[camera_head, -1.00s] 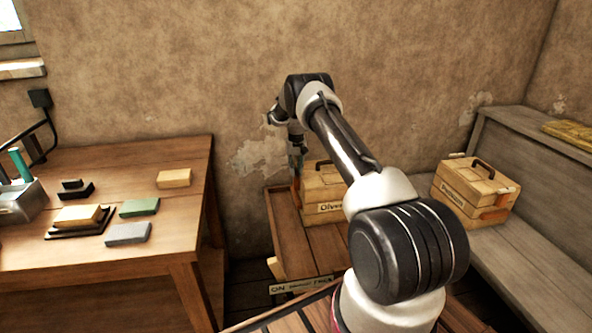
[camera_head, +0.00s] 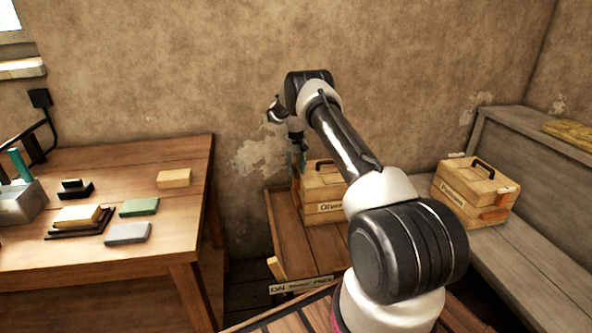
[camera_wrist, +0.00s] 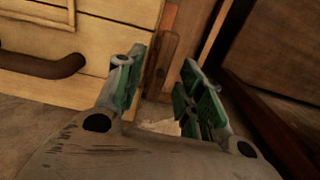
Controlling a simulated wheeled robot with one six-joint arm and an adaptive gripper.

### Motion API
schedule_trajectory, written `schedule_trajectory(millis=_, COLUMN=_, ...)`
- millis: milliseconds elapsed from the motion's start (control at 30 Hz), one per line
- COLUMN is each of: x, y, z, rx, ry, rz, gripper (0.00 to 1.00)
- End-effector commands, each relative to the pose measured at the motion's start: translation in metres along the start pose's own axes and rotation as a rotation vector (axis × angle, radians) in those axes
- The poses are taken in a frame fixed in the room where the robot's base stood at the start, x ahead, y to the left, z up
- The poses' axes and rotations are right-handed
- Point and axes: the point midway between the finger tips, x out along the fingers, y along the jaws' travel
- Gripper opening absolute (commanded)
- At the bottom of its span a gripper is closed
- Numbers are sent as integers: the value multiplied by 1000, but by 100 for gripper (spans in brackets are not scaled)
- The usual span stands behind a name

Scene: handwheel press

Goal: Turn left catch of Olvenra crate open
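The Olvenra crate (camera_head: 324,208) is a pale wooden box with a dark handle and a label partly hidden by my arm. It stands on a low wooden stand. In the wrist view its pale boards (camera_wrist: 100,20) and brown handle (camera_wrist: 42,66) fill the upper left. A reddish-brown wooden catch (camera_wrist: 166,62) shows at the crate's edge, just beyond the gap between my fingers. My gripper (camera_head: 297,162) is at the crate's left side, pointing down. In the wrist view my gripper (camera_wrist: 160,82) is open, green pads apart, with nothing clamped. Whether a finger touches the catch cannot be told.
A second labelled crate (camera_head: 474,194) stands on the grey bench (camera_head: 530,240) at right. A wooden table (camera_head: 120,250) with several small blocks is at left. The wall is close behind the Olvenra crate. The stand's front top (camera_head: 295,255) is clear.

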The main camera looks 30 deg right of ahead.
Motion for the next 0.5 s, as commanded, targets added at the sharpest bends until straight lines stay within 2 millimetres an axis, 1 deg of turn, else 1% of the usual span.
schedule_trajectory(millis=33, x=-10, y=0, z=-1, rx=0, ry=4, rz=0, gripper=38)
schedule_trajectory(millis=300, x=-70, y=0, z=-1, rx=0, ry=3, rz=0, gripper=38)
schedule_trajectory(millis=400, x=-88, y=0, z=0, rx=0, ry=2, rz=0, gripper=38)
schedule_trajectory(millis=500, x=-100, y=0, z=0, rx=1, ry=1, rz=0, gripper=38)
